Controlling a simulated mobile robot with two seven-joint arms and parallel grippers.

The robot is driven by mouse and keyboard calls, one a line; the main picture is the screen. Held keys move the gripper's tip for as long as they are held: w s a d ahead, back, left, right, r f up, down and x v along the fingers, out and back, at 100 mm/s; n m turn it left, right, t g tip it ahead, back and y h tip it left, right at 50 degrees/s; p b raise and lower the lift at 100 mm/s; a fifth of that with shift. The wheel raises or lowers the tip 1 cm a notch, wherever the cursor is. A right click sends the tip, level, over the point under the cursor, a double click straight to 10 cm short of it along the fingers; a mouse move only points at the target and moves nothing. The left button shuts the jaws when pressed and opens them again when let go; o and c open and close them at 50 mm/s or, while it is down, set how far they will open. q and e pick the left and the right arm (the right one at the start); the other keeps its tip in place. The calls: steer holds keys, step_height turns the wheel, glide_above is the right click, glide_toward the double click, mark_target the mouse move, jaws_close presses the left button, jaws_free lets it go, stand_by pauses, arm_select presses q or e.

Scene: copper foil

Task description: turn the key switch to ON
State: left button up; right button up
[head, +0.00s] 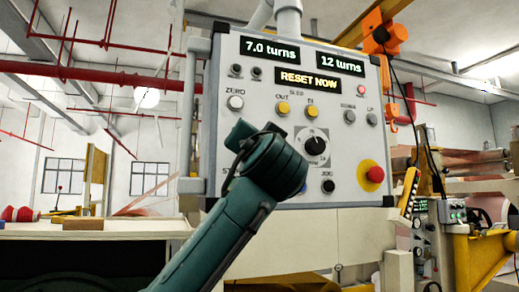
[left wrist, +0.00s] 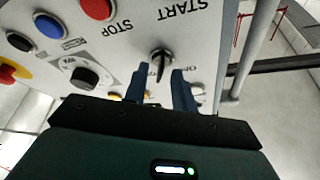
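The key switch (left wrist: 160,58) shows in the left wrist view as a round metal collar with a dark key standing out of the grey panel. I see a gap between each finger and the key, and no clear contact. In the head view my left arm and wrist cover the switch, and the fingers cannot be made out. My right gripper is in neither view.
The control panel (head: 222,80) carries a black dial (head: 315,146), a red emergency button (head: 375,174), yellow buttons and a white ZERO button (head: 235,102). Its display (head: 307,80) reads RESET NOW. Red (left wrist: 97,8) and blue (left wrist: 49,26) buttons sit near the switch.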

arm_select(q)
steer(key=b+v, duration=0.2)
steer(key=v, duration=1)
steer(key=shift+f+b, duration=0.2)
steer(key=shift+b, duration=0.2)
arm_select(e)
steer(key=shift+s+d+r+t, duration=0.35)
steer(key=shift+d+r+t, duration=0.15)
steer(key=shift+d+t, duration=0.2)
arm_select(q)
steer(key=shift+s, duration=0.15)
